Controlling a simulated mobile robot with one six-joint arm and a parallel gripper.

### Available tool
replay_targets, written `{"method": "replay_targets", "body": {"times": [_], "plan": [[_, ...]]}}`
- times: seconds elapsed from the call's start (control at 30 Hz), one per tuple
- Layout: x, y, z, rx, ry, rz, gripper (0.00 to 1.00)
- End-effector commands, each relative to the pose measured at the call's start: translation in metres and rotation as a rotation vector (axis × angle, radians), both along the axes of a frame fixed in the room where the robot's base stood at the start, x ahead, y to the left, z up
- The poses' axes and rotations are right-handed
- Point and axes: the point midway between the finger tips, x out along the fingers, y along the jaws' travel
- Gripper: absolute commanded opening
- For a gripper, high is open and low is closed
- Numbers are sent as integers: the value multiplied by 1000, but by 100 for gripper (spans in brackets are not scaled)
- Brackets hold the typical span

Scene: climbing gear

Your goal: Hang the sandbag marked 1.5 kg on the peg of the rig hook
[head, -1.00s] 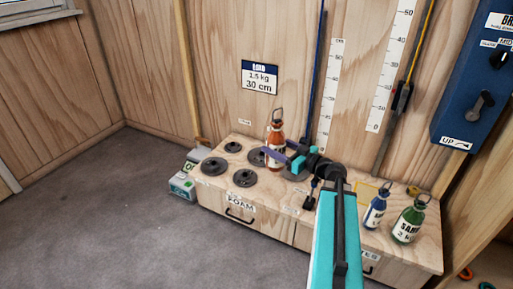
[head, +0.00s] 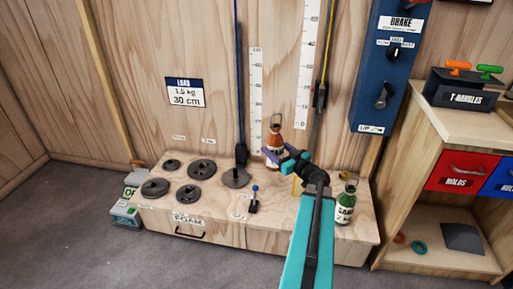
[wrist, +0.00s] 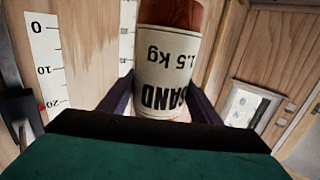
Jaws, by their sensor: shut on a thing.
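The orange-brown sandbag (head: 274,138) has a cream label and a metal loop on top. The wrist view shows its label, "SAND 1.5 kg", upside down (wrist: 166,75). The bag's lower end is partly hidden by my gripper.
A blue brake box (head: 391,70) hangs at right, beside a shelf unit (head: 430,255). A card (head: 185,92) reads 1.5 kg, 30 cm.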

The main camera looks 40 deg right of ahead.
Motion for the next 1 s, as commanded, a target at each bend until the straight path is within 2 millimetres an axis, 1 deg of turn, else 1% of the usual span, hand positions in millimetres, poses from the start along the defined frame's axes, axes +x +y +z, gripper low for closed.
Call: {"method": "replay_targets", "body": {"times": [0.03, 0.1, 0.3, 0.5, 0.6, 0.73, 0.83, 1.0], "plan": [[-8, -12, 6, 2, -6, -26, 0], [-20, -26, 5, 1, -6, -61, 0], [-55, -65, 3, 1, -6, -157, 0], [-88, -97, -1, 1, -6, -244, 0], [-101, -108, -2, 1, -7, -275, 0], [-113, -118, -3, 0, -7, -303, 0], [-117, -121, -4, -1, -6, -313, 0], [-118, -122, -5, -1, -6, -315, 0]]}}
